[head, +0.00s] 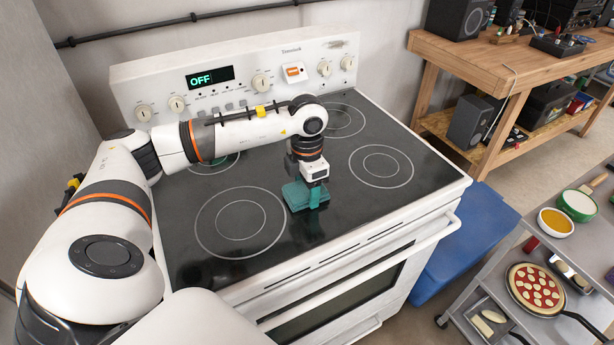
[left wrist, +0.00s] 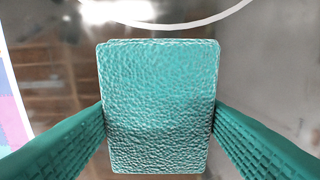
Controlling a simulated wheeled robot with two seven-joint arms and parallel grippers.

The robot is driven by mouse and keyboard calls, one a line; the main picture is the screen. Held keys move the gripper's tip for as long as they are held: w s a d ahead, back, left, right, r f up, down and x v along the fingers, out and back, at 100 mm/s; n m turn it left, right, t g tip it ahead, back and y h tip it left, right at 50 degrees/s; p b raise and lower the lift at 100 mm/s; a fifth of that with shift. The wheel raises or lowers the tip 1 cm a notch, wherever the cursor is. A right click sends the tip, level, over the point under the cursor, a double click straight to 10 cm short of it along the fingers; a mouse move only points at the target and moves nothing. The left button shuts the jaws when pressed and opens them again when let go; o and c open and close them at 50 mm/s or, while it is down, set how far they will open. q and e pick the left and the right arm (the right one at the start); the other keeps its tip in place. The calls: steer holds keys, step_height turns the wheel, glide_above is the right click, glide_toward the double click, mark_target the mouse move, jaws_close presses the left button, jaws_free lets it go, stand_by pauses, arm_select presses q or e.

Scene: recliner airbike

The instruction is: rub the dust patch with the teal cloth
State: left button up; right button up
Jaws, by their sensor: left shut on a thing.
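The teal cloth (head: 295,194) is a small, thick, textured pad at the front middle of the black glass cooktop. My left gripper (head: 308,197) points down over it, its teal fingers shut on it. In the left wrist view the cloth (left wrist: 160,90) lies between the two fingers (left wrist: 160,118), one at each side edge. The cloth looks at or just above the glass; I cannot tell if it touches. I cannot make out a dust patch in either view. My right gripper is not in view.
The white stove (head: 420,200) has ringed burners, a back panel with knobs and an "OFF" display (head: 210,77). To its right are a blue bin (head: 462,240), a grey cart with a pizza pan (head: 537,289) and bowls, and a wooden bench (head: 500,65). The cooktop's right side is clear.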

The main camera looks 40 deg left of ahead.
arm_select(q)
steer(key=shift+s+d, duration=0.2)
steer(key=shift+d, duration=0.55)
steer(key=shift+s+d+f, duration=0.2)
steer(key=shift+s+d, duration=0.1)
steer(key=shift+d, duration=0.35)
steer(key=shift+w+r+p, duration=0.1)
steer(key=shift+r+p, duration=0.7)
steer(key=shift+r, duration=0.75)
